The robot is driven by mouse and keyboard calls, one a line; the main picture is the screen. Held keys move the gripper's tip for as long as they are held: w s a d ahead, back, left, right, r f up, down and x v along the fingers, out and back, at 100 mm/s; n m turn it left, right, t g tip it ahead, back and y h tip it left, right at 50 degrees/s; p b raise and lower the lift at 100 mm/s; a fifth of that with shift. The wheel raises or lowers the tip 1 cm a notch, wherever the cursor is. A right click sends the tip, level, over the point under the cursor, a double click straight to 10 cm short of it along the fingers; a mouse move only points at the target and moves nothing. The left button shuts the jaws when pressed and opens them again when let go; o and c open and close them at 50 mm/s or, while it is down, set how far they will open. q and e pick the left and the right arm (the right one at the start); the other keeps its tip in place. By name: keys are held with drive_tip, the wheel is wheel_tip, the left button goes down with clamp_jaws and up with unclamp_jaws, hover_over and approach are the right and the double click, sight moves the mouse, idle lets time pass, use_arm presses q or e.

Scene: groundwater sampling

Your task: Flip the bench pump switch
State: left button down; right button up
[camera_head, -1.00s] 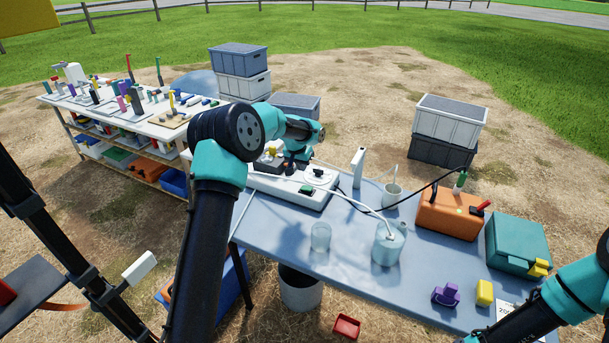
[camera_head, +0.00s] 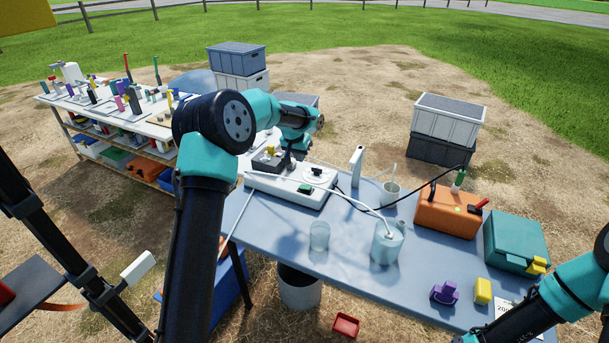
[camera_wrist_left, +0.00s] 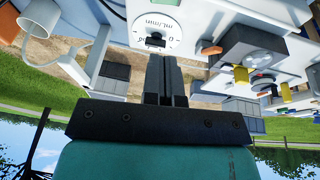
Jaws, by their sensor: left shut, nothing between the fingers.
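The white bench pump (camera_head: 268,187) sits at the table's left end. Its top has a round white dial (camera_head: 315,174) with a black knob, a small green switch (camera_head: 305,188) and a dark pump head with a yellow part (camera_head: 270,152). My left gripper (camera_head: 287,166) is shut and empty, above the back of the pump beside the dial. In the left wrist view its fingers (camera_wrist_left: 165,62) point at the edge of the dial (camera_wrist_left: 155,35), marked mL/min. I cannot tell whether they touch the pump. My right arm shows at lower right, its gripper out of view.
A clear beaker (camera_head: 319,236) and a jug with a tube (camera_head: 387,243) stand in front of the pump. An orange case (camera_head: 447,212) and a teal case (camera_head: 516,243) are at the right.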

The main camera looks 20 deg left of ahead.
use_arm(q)
approach(305, 186)
drive_tip(key=x, duration=0.2)
drive_tip(key=d+x, duration=0.1)
drive_tip(key=x, duration=0.2)
drive_tip(key=shift+w+d+f, duration=0.1)
drive_tip(key=shift+w, duration=0.2)
drive_tip(key=shift+d+f, duration=0.1)
drive_tip(key=shift+f, duration=0.5)
drive_tip(key=shift+d+f, duration=0.3)
drive_tip(key=shift+f, duration=0.15)
drive_tip(key=shift+a, duration=0.15)
drive_tip(key=shift+a+r, duration=0.15)
drive_tip(key=shift+a, duration=0.55)
drive_tip(key=shift+r, duration=0.1)
